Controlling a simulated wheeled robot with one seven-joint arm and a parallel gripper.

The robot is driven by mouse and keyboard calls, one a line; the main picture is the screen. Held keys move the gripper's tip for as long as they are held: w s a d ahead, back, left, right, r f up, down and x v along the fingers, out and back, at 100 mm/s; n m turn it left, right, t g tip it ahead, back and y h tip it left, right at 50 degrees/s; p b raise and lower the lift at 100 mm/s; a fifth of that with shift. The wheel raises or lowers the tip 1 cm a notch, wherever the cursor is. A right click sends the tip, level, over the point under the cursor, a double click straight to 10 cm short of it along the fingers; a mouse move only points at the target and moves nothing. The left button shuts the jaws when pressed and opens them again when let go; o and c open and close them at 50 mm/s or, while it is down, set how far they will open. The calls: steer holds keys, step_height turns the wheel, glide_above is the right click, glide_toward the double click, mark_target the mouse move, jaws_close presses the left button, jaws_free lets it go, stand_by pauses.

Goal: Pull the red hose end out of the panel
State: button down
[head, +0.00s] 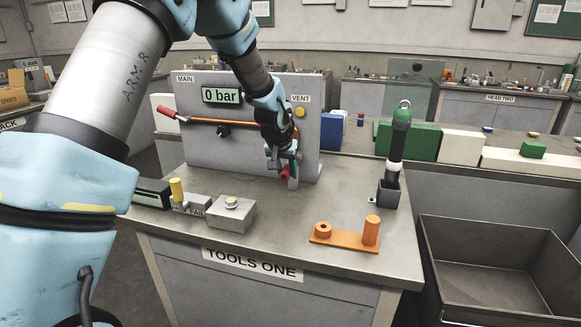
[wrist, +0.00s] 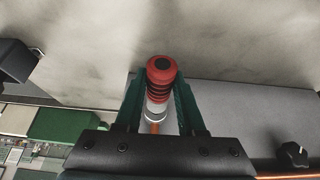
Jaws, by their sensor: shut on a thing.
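The grey panel (head: 240,150) stands upright at the back of the bench, with a "0 bar" display (head: 222,96) and MAIN and VENT labels. My gripper (head: 283,162) is low in front of the panel's right part. It is shut on the red hose end (head: 285,174). In the wrist view the red ribbed hose end (wrist: 161,70) sits between my green fingers (wrist: 159,95), with a silver collar and an orange part below it. My gripper hides the joint, so I cannot tell whether the hose end is still in the panel.
A grey block (head: 232,214), an orange bracket (head: 340,236) and a black and green tool (head: 398,145) in a holder stand on the bench. An open bin (head: 490,245) is at right.

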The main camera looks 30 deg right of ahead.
steer(key=shift+s+a+b, duration=0.75)
steer(key=shift+s+a, duration=0.9)
steer(key=shift+s, duration=0.1)
